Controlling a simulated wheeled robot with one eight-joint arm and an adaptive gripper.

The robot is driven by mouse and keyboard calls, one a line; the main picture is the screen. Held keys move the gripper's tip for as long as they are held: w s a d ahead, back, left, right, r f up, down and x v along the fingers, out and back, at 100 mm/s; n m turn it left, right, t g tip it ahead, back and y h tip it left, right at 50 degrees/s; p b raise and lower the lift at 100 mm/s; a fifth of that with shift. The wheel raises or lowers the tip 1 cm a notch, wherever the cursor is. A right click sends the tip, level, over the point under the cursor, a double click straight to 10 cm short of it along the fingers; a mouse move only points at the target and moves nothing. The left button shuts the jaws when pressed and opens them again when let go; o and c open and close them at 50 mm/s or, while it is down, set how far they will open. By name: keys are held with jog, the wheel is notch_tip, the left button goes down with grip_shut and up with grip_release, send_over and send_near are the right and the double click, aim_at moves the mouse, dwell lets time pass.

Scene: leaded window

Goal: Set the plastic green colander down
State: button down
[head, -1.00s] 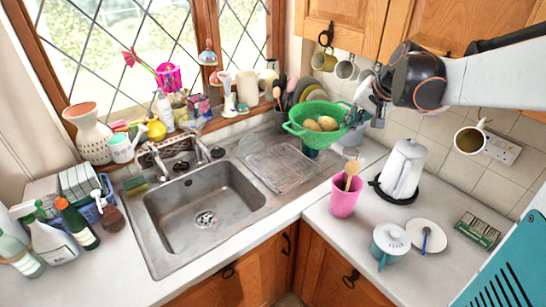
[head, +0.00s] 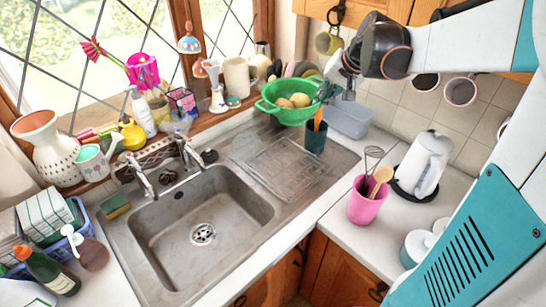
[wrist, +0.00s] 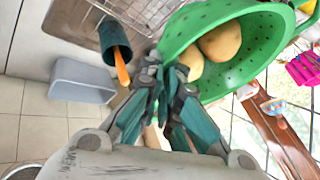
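The green plastic colander (head: 290,116) holds several potatoes (head: 292,101) and sits at the far end of the sink unit, in front of the window ledge. My gripper (head: 329,90) is at its right rim. In the wrist view the fingers (wrist: 172,88) are closed together at the rim of the colander (wrist: 262,62), which looks pinched between them. The colander appears to be held above the counter; what is directly under it is partly hidden.
A dark teal cup with an orange-handled utensil (head: 315,138) and a grey-blue tub (head: 348,118) stand close by. The sink basin (head: 200,215) is empty. A pink utensil cup (head: 364,205) and white kettle (head: 424,165) stand right.

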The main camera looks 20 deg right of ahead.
jog(key=f+b, duration=0.4)
jog(key=f, duration=0.5)
jog(key=f+b, duration=0.4)
jog(key=f, duration=0.5)
jog(key=w+f+b, duration=0.1)
jog(key=f+b, duration=0.3)
jog(key=f, duration=0.5)
jog(key=shift+w+a, duration=0.1)
jog(key=shift+r, duration=0.15)
jog(key=c, duration=2.1)
grip_release()
jog(key=o, duration=0.3)
jog(key=shift+r, duration=0.1)
jog(key=p+v, duration=0.3)
jog(key=v, duration=0.9)
jog(key=shift+p, duration=0.3)
